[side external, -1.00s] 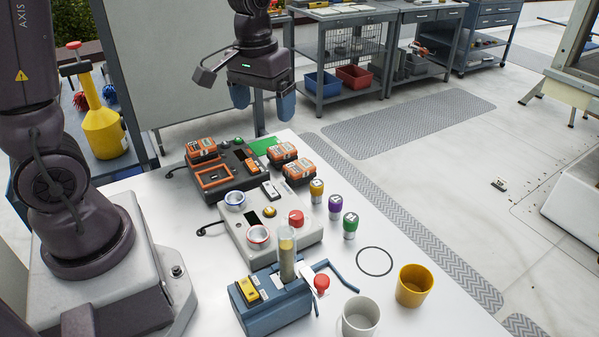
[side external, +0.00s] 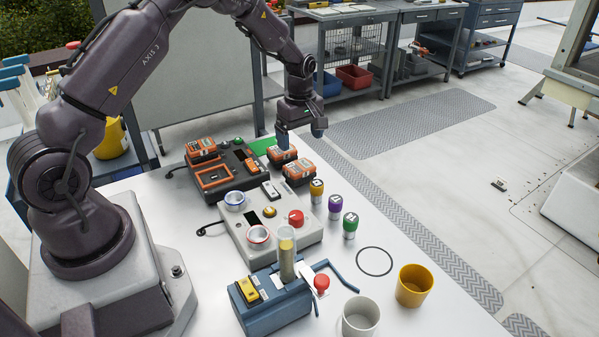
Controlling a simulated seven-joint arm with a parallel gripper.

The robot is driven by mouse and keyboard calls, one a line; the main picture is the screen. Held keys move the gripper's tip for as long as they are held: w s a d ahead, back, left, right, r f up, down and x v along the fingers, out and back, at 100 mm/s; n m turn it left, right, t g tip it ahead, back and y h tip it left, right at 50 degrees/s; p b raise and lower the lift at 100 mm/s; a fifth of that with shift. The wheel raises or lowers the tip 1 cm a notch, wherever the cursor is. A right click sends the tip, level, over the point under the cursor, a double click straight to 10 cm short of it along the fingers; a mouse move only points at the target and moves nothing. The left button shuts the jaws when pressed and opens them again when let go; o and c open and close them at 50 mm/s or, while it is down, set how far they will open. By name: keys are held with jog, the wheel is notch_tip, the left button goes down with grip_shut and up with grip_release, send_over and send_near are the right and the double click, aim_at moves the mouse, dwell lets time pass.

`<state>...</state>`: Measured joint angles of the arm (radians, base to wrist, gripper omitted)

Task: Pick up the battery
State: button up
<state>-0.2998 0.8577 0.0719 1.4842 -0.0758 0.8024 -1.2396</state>
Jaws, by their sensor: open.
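Two orange and black batteries stand side by side on the white table, the rear one (side external: 282,156) and the front one (side external: 299,172). A third, similar orange and black battery (side external: 201,150) sits at the left on the dark charger (side external: 232,186), beside an empty orange-rimmed slot. My gripper (side external: 301,136) is open with blue fingertips and points down. Its left finger is close behind or above the rear battery; I cannot tell whether it touches. Nothing is seen between the fingers.
A blue fixture (side external: 276,305) holding a tube, a white cup (side external: 360,318) and a yellow cup (side external: 413,286) are near the front.

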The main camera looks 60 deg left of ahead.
aim_at(300, 165)
notch_tip(300, 165, down, 10)
jog(key=shift+s+d+r, duration=0.1)
jog(key=shift+s, duration=0.05)
dwell(0.3)
jog(key=c, duration=0.9)
jog(key=shift+r, duration=0.1)
